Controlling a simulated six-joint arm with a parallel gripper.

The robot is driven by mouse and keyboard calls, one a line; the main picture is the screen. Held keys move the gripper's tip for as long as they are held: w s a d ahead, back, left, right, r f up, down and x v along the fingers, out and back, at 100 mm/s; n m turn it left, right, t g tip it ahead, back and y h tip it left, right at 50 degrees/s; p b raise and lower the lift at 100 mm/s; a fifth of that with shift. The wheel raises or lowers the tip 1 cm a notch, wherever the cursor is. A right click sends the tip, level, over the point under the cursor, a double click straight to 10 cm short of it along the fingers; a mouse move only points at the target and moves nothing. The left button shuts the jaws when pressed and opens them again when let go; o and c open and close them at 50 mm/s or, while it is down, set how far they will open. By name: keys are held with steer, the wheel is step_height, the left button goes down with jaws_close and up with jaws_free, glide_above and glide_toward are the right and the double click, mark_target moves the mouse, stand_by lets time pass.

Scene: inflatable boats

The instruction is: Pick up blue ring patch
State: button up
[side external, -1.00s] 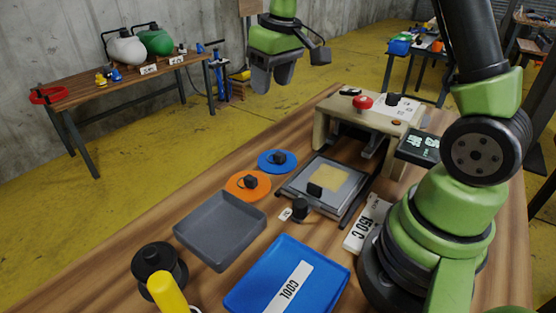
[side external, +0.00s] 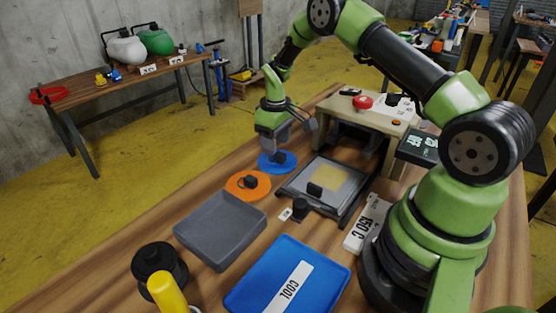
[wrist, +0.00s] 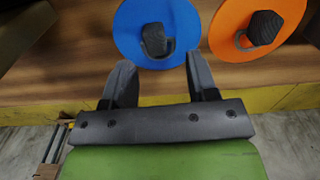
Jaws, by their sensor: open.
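The blue ring patch (side external: 289,161) is a flat blue disc with a dark knob at its middle, lying on the wooden table. In the wrist view the blue ring patch (wrist: 182,22) is at the top, just beyond my fingertips. My gripper (side external: 272,150) is low over the blue patch in the side view, and its fingers hide part of it. In the wrist view my gripper (wrist: 160,75) has its two fingers apart with nothing between them. The dark knob (wrist: 155,40) is ahead of the gap, slightly left of its middle.
An orange disc with a knob (side external: 240,190) lies beside the blue one; it also shows in the wrist view (wrist: 285,15).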

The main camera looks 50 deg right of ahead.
mark_target(277, 157)
step_height(277, 157, down, 4)
steer(key=shift+w+d+r, duration=0.1)
steer(key=shift+w+d, duration=0.05)
jaws_close()
